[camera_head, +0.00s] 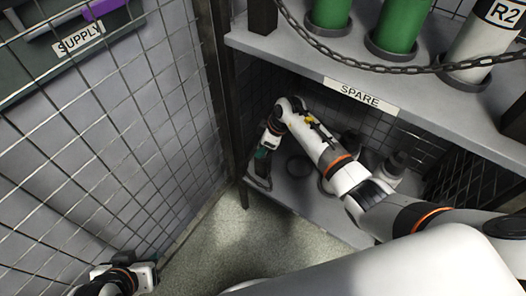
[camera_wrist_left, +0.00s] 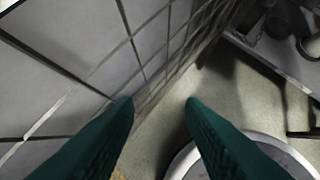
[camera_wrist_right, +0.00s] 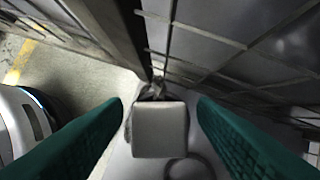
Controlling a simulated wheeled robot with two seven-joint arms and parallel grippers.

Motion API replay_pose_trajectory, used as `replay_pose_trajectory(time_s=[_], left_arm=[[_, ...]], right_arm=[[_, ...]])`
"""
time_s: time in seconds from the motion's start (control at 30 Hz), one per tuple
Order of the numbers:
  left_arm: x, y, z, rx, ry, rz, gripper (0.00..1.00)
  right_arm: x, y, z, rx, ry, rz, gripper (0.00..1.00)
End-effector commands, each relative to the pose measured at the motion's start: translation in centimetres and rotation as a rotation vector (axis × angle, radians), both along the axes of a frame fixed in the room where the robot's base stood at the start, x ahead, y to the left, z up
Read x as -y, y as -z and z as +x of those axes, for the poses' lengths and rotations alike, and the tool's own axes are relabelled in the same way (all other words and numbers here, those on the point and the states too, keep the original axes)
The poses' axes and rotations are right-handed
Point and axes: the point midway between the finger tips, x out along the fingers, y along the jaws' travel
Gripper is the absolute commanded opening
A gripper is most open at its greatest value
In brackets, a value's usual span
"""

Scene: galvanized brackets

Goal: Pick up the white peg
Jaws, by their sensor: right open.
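A pale, square-topped block (camera_wrist_right: 160,130), which may be the white peg, shows in the right wrist view between my right gripper's fingers. It stands near a dark post and the mesh wall, above a grey shelf surface. My right gripper (camera_wrist_right: 160,108) is open, with a gap on each side of the block. In the head view, my right gripper (camera_head: 262,160) points down at the left end of the lower shelf (camera_head: 315,208) and hides the block. My left gripper (camera_wrist_left: 157,102) is open and empty beside the mesh wall; it is at the lower left in the head view (camera_head: 150,277).
An upper shelf (camera_head: 290,45) labelled SPARE overhangs my right arm, with green cylinders (camera_head: 400,25) and a chain (camera_head: 345,57) on it. A dark ring (camera_head: 299,167) lies on the lower shelf. A mesh wall (camera_head: 130,120) stands left; the floor (camera_head: 225,235) between is clear.

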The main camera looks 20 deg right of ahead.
Motion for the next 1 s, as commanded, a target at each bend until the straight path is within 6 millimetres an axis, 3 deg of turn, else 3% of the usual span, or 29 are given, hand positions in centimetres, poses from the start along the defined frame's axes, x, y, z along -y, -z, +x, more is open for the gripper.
replay_pose_trajectory(time_s=[0.17,0.4,0.5,0.77,1.0], left_arm=[[0.0,0.0,0.0,0.000,0.000,0.000,0.36],[0.0,0.0,0.0,-0.001,0.000,0.000,0.36],[0.0,0.0,0.0,-0.001,0.000,0.000,0.36],[0.0,-0.1,-0.2,-0.012,0.000,0.002,0.36],[-1.4,0.8,-4.5,-0.238,-0.020,0.048,0.36]], right_arm=[[0.0,0.0,0.0,0.000,0.000,0.000,0.51],[0.0,0.0,0.0,0.000,0.000,0.000,0.12],[0.0,-0.1,0.0,0.000,0.000,0.000,0.00],[0.0,-0.4,0.0,0.001,0.000,0.000,0.00],[0.0,-2.9,0.0,0.002,0.000,0.000,0.00]])
